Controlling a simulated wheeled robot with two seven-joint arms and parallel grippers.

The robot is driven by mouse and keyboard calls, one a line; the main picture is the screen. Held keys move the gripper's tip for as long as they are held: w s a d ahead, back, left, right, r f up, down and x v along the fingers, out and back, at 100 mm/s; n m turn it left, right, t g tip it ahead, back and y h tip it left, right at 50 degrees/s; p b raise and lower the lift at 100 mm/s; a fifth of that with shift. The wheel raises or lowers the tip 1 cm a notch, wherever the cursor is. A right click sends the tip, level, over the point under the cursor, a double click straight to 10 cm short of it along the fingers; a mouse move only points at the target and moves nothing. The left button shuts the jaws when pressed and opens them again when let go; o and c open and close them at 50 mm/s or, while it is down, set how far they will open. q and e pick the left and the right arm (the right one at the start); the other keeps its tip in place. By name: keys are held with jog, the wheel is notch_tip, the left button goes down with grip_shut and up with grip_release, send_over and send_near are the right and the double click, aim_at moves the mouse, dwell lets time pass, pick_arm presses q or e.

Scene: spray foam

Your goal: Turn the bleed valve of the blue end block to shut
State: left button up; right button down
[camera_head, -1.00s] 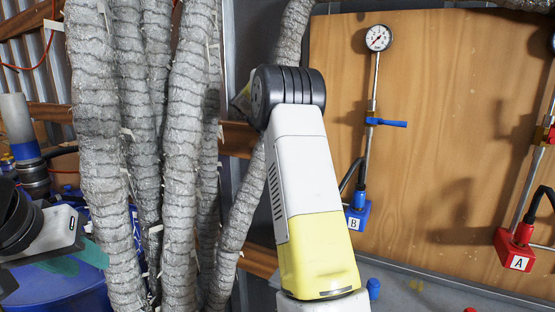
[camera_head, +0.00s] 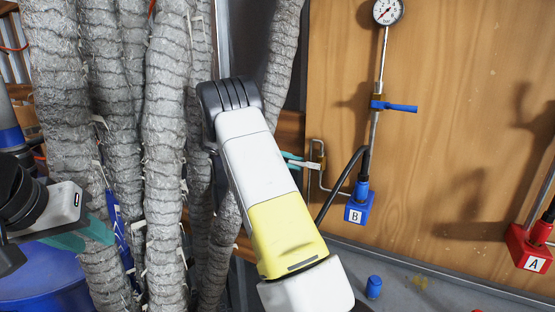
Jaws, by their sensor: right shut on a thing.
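The blue end block (camera_head: 357,211), marked B, sits at the foot of a metal pipe on the wooden board. My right gripper (camera_head: 300,161), partly hidden behind my own forearm, is left of the block, its teal fingers shut on a thin bent metal crank (camera_head: 313,180). The crank's lower end reaches to the block's left side. I cannot tell whether it is seated in the bleed valve; the valve itself is not clearly visible. My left gripper (camera_head: 85,236) is at the far left, away from the block, its teal fingers partly seen.
A blue-handled valve (camera_head: 393,107) and a pressure gauge (camera_head: 387,11) are on the pipe above the block. A red block (camera_head: 529,250), marked A, is at right. Thick grey hoses (camera_head: 165,160) hang at left. A blue cap (camera_head: 374,287) stands on the grey ledge.

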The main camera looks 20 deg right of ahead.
jog(key=shift+f, duration=0.15)
dwell(0.3)
jog(key=c, duration=1.4)
grip_release()
